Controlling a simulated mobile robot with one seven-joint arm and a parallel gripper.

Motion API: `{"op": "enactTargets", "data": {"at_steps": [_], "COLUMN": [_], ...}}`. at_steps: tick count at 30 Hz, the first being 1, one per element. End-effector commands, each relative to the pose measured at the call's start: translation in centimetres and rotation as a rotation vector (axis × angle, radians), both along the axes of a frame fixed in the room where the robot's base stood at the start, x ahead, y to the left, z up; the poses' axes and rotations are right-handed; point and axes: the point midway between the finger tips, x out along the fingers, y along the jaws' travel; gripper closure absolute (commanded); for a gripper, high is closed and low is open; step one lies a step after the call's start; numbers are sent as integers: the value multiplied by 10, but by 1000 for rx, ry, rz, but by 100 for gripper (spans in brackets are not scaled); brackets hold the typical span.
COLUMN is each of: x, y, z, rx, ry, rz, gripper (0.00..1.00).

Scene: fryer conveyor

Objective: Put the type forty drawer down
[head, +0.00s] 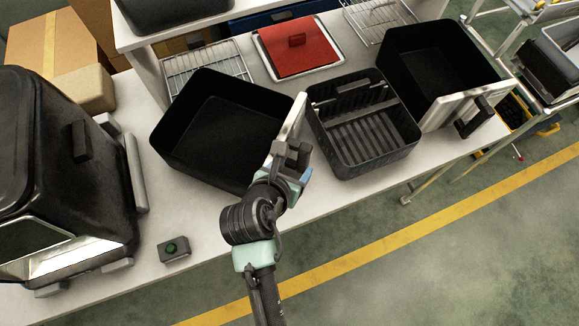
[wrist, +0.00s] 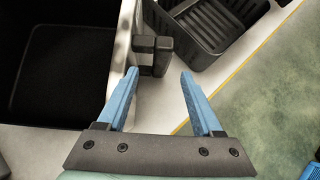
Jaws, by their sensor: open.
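A black drawer (head: 215,125) with a pale metal front stands on the white table, turned at an angle. It also fills the left of the wrist view (wrist: 60,70). Its dark handle (wrist: 150,48) is at the tips of my gripper (wrist: 160,75), whose blue fingers are spread apart and hold nothing. In the head view my gripper (head: 298,170) is beside the drawer's front. A second black drawer (head: 435,55) with a metal front and a handle stands at the right. I cannot read any type label on either drawer.
A black slotted basket (head: 362,135) stands close right of the near drawer. The table's front edge is near my arm.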

Motion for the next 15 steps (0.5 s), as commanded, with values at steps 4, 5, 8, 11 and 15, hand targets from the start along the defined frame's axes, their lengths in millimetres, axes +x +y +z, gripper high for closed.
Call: {"op": "enactTargets", "data": {"at_steps": [4, 5, 8, 11, 15], "x": [-11, -12, -15, -15, -1], "y": [5, 6, 7, 8, 10], "z": [12, 14, 16, 18, 33], "rx": [0, -1, -1, 1, 65], "ry": [-1, -1, 1, -3, -71], "rz": [1, 1, 0, -1, -44], "gripper": [33, 33, 33, 33, 33]}}
